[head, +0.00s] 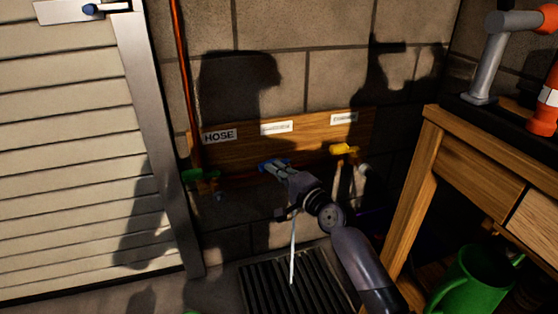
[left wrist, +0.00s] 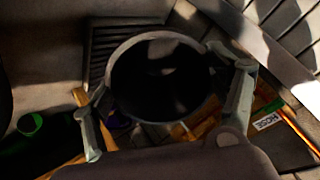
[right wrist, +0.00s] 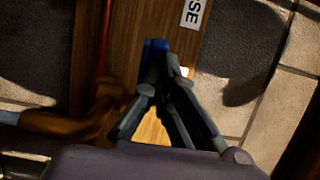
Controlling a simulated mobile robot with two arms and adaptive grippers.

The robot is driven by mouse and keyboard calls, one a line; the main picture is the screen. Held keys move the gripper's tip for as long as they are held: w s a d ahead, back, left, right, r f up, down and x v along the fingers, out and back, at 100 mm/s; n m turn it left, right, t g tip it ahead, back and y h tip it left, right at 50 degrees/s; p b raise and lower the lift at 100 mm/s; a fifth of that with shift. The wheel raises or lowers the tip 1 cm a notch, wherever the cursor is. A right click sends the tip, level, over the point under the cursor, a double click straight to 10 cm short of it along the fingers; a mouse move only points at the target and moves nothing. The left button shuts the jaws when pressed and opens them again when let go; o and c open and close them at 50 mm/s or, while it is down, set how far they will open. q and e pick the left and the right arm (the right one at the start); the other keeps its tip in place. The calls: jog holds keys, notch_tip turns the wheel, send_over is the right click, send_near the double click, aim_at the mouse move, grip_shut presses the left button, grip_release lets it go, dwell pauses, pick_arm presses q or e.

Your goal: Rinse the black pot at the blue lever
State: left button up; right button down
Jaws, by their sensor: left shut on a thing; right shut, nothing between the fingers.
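The blue lever (head: 263,163) is on the wall pipe below the middle label. My right gripper (head: 272,168) is shut and empty, with its fingertips at the lever; the blue lever also shows in the right wrist view (right wrist: 155,47), where I cannot tell whether they touch. A thin white water stream (head: 292,250) falls to the floor grate. In the left wrist view, the black pot (left wrist: 150,92) shows its round dark opening, and my left gripper (left wrist: 163,75) is shut on it, with a finger at each side. Neither pot nor left gripper shows in the head view.
A green lever (head: 200,175) is left of the blue one and a yellow lever (head: 344,149) right. The wooden board (head: 245,142) carries a HOSE label. A wooden workbench (head: 425,165) and a green watering can (head: 470,285) stand at the right. The slatted grate (head: 262,288) lies below.

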pick_arm(q)
notch_tip(320, 180, up, 5)
jog(key=p, duration=0.3)
jog(key=shift+p, duration=0.3)
pick_arm(e)
jog(key=shift+w+a+m+t+h, duration=0.35)
jog(key=shift+a+h, duration=0.1)
jog(key=shift+a, duration=0.1)
jog(key=shift+w+a+m+t+h, duration=0.25)
jog(key=shift+a+m+h, duration=0.1)
jog(key=shift+a+h, duration=0.15)
jog(key=shift+s, duration=0.1)
